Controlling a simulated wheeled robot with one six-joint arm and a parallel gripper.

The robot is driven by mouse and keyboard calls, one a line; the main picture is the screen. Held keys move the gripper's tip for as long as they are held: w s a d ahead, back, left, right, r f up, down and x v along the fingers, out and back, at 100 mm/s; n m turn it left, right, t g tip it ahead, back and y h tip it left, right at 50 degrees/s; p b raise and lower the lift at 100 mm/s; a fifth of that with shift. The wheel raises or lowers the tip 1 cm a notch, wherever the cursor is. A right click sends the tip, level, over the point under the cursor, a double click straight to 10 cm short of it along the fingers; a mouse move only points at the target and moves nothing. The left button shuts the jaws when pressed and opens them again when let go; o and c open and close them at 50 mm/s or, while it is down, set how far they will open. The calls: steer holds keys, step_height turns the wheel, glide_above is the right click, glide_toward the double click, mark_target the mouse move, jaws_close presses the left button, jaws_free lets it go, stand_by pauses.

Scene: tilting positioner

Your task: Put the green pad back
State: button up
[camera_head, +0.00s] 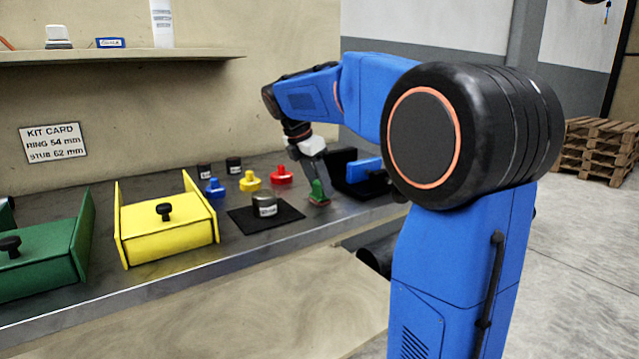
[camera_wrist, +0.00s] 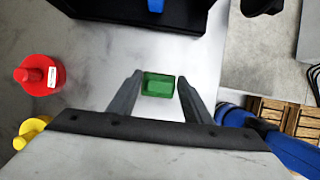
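The green pad (camera_head: 319,191) is at the lower end of my gripper (camera_head: 316,180), low over the right part of the bench. In the wrist view the pad (camera_wrist: 158,85) shows as a small green block between the two dark fingertips (camera_wrist: 159,80), one on each side. The fingers stand about the pad's width apart. Whether both touch it is not clear, and I cannot tell whether the pad rests on the bench or hangs just above it.
Red (camera_head: 281,175), yellow (camera_head: 250,181) and blue (camera_head: 214,188) knobbed pieces stand left of my gripper. A metal cylinder (camera_head: 264,206) sits on a black mat (camera_head: 287,215). Yellow (camera_head: 165,240) and green (camera_head: 40,265) trays stand farther left; a black holder with a blue part (camera_head: 364,168) is right.

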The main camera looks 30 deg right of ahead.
steer(key=shift+o, duration=0.3)
steer(key=v, duration=1.2)
steer(key=shift+r, duration=0.2)
steer(key=s+a+f+m+t+y, duration=0.1)
steer(key=s+a+f+m, duration=0.2)
steer(key=s+f+m, duration=0.3)
steer(key=s+a+f+m+t+y, duration=0.2)
steer(key=s+a+f+m, duration=0.2)
steer(key=s+f, duration=0.9)
steer(key=s+a+f+m+t+y, duration=0.1)
steer(key=s+a+f+m, duration=0.3)
steer(key=s+f+m, duration=0.4)
step_height(320, 180, down, 2)
steer(key=s, duration=0.3)
steer(key=shift+t+y, duration=0.3)
